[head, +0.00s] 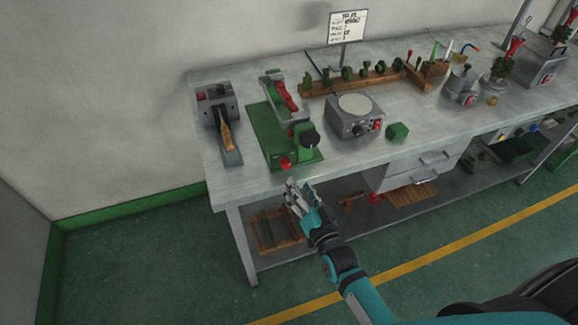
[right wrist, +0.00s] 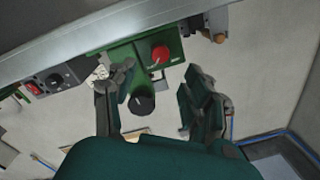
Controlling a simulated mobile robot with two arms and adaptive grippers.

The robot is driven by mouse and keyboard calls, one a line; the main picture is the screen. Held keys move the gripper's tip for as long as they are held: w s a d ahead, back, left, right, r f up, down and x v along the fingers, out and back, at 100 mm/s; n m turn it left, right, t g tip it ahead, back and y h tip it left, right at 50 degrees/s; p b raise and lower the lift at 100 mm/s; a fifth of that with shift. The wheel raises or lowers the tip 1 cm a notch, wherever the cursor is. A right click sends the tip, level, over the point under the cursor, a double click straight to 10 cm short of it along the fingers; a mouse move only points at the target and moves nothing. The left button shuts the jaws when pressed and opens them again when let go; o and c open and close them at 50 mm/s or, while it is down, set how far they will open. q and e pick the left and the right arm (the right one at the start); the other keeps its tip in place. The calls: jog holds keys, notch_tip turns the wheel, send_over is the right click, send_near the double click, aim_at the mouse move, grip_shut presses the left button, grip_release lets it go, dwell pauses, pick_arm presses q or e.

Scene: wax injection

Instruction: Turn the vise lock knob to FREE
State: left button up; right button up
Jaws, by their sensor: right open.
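The green vise-like injection fixture (head: 268,135) stands at the left part of the workbench. It has a red knob (head: 285,162) at its front corner and a black knob (head: 310,140) on a green block. In the right wrist view the red knob (right wrist: 160,54) faces the camera with a pale pointer line; its lettering is too small to read. The black knob (right wrist: 141,102) is below it there. My right gripper (head: 291,189) is open and empty, in front of the bench edge, below the red knob and apart from it. My left gripper is out of view.
A grey control box (head: 356,117) stands right of the fixture, with a green block (head: 397,131) beside it. A grey device (head: 219,110) is on the left. A wooden rack (head: 350,84) with green pieces is behind. The bench edge and lower shelf lie close to my arm.

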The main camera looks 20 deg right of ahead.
aim_at(288, 166)
jog(key=w, duration=0.6)
jog(key=shift+w+a+p, duration=0.15)
jog(key=shift+a+p, duration=0.15)
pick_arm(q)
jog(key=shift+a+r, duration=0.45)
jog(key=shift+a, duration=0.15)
pick_arm(e)
jog(key=shift+w+a, duration=0.1)
jog(key=shift+w, duration=0.55)
jog(key=shift+c, duration=0.4)
grip_shut()
